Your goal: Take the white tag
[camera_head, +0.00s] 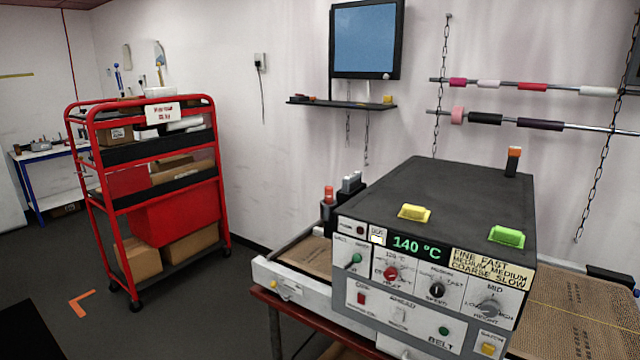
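A small white tag (377,237) with a dark top edge shows on the upper left of the machine's front panel, just left of the green 140 °C display. I cannot tell from the picture which of these is the tag meant. The grey machine (440,205) has knobs, switches and a yellow printed label on its front. My gripper is not in view.
The red cart (216,160) holding boxes stands at left on open dark floor. The machine has a mesh belt (585,310) at right. A monitor (366,40) and shelf are on the wall; rolls on rods and chains hang at right. A white-topped table (45,152) stands far left.

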